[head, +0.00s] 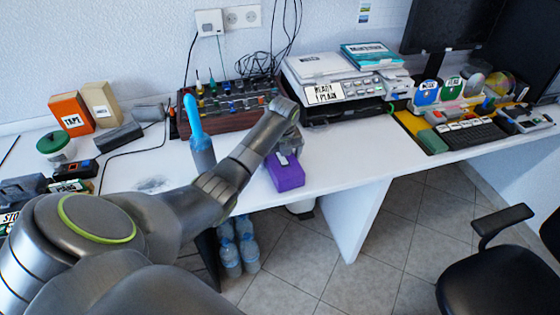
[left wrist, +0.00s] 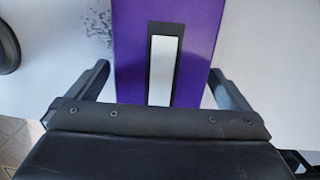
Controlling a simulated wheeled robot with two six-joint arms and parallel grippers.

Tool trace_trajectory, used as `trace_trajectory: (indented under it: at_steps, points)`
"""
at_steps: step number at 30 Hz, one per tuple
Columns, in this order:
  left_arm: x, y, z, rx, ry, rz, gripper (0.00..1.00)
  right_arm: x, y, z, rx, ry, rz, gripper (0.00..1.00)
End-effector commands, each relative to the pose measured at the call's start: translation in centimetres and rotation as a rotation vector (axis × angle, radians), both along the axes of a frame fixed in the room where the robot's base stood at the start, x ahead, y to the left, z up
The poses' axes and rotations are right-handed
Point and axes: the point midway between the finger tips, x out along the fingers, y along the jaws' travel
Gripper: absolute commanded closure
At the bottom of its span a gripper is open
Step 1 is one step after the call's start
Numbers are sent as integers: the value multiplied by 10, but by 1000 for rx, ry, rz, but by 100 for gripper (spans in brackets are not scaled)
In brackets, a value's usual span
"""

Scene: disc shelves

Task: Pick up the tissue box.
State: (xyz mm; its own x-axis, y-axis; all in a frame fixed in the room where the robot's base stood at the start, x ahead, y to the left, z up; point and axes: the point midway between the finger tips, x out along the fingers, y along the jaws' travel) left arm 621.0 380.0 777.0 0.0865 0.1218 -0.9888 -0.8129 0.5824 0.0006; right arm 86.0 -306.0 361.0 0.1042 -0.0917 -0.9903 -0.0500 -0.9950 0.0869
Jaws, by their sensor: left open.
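The tissue box is a purple box (head: 287,174) with a dark slot and a pale strip on top. It lies on the white desk near its front edge in the head view. My left gripper (head: 286,148) is just above it, reaching from the left. In the left wrist view the purple box (left wrist: 192,45) fills the space between the two open fingers of my left gripper (left wrist: 160,88). The fingers stand on either side of the box, apart from it or barely near it; I cannot tell if they touch. My right gripper is not in view.
A blue bottle-like object (head: 197,135) stands left of my forearm. A dark rack of small items (head: 228,108) and a printer (head: 335,80) stand behind. An orange box (head: 72,113) is at the far left. Desk room around the purple box is clear. A black chair (head: 510,255) stands at right.

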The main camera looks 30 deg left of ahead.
Motion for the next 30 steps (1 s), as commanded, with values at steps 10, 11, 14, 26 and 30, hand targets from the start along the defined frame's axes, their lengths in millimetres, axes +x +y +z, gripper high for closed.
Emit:
trace_trajectory:
  at_steps: [10, 11, 14, 26, 30]
  points:
    - [0, 0, 1, 0, 0, 0, 34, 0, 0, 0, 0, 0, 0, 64]
    - [0, 0, 1, 0, 0, 0, 38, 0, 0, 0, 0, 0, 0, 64]
    - [0, 0, 1, 0, -1, 0, 49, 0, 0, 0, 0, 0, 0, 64]
    - [2, 0, 25, 2, -5, 0, 49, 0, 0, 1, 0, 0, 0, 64]
    - [1, 0, 54, 2, -6, -2, 49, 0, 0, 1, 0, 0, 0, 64]
